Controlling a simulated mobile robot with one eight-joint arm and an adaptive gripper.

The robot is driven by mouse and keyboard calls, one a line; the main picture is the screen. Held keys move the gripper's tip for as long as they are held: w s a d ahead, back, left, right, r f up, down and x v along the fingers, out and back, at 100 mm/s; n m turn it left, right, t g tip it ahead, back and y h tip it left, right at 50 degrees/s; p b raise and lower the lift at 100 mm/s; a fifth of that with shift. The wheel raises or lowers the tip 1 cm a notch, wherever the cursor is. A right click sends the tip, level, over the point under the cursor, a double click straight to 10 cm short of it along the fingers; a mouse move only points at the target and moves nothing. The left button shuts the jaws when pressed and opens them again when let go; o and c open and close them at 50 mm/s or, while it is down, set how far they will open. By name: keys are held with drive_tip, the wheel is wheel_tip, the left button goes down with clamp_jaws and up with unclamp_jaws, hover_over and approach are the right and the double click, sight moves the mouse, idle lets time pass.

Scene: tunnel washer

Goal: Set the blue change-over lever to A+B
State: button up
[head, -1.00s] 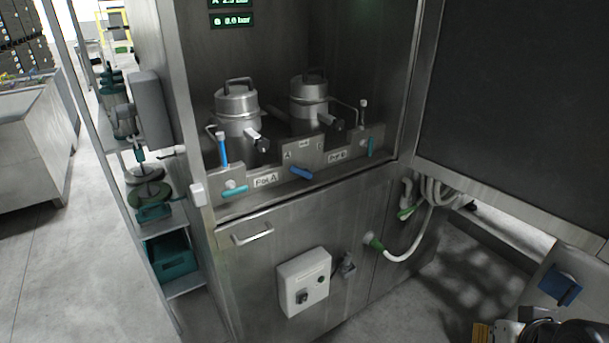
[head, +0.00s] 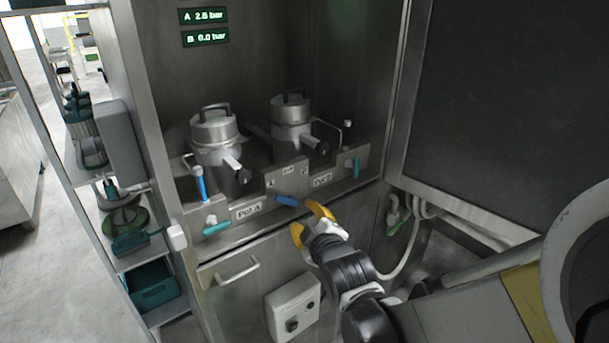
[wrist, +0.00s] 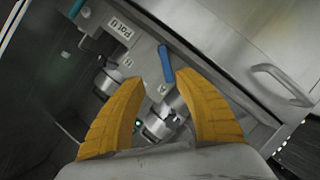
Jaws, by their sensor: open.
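The blue change-over lever (head: 288,200) sits on the raised middle plate (head: 287,180) of the cabinet's front panel, between the Pot A and Pot B labels. In the head view it points left and slightly up, with its right end close to my gripper. My gripper (head: 308,221) has yellow fingers and is open and empty, just in front and to the right of the lever. The lever's pivot is hard to make out.
Two metal pots (head: 214,138) stand behind the panel. Teal handles (head: 217,229) sit beside the lever plate, and a blue-topped upright (head: 200,185) stands at left. Displays (head: 204,15) read A 2.5 bar and B 0.0 bar. A drawer handle (head: 237,271) and switch box (head: 292,307) are below.

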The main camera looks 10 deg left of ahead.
sight(284, 200)
drive_tip(key=shift+n+y, duration=0.3)
drive_tip(key=shift+n, duration=0.2)
drive_tip(key=b+x, duration=0.1)
drive_tip(key=x, duration=0.3)
drive_tip(key=a+b+x, duration=0.1)
drive_tip(key=x, duration=0.3)
drive_tip(key=s+b+x, duration=0.1)
drive_tip(key=x, duration=0.3)
drive_tip(key=shift+a, duration=0.45)
clamp_jaws()
